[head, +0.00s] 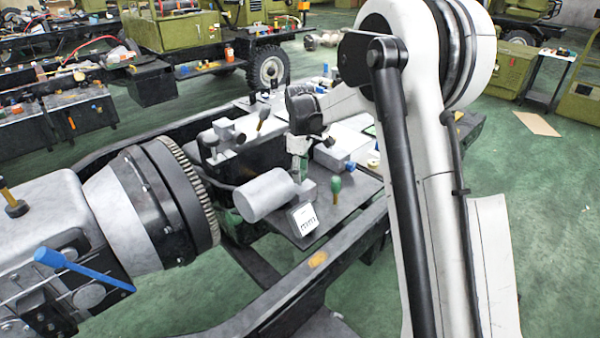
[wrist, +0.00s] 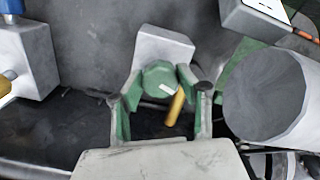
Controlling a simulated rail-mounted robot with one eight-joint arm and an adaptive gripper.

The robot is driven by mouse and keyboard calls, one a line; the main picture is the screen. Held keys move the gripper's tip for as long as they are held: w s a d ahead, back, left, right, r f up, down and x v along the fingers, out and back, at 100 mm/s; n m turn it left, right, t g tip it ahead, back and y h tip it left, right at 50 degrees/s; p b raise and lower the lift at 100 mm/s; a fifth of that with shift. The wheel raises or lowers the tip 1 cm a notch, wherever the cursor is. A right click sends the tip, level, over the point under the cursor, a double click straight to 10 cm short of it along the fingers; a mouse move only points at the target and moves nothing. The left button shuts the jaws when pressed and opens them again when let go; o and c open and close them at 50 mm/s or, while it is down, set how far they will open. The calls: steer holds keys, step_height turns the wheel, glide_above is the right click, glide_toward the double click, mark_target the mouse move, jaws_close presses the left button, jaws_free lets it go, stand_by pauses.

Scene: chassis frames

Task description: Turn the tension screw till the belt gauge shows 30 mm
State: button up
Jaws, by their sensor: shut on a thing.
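In the wrist view, a green round knob (wrist: 159,76) with a white mark on top, which looks like the tension screw's head, sits in front of a grey block (wrist: 163,45). My gripper (wrist: 160,90) has its green-padded fingers on either side of the knob, shut on it. A yellow-orange piece (wrist: 175,108) sticks out beside the knob. In the head view, my gripper (head: 299,165) points down at the bench behind a grey cylinder (head: 265,195), hiding the knob. A white gauge card (head: 304,219) shows "mm"; I cannot read a number.
The grey cylinder (wrist: 266,95) stands close to the right of my gripper in the wrist view. A green-handled part (head: 336,185) and a blue-grey block (head: 332,155) lie right of my gripper. A large toothed drum housing (head: 150,205) fills the left.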

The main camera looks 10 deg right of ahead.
steer(key=o, duration=1.1)
steer(key=shift+o, duration=0.2)
step_height(320, 180, up, 12)
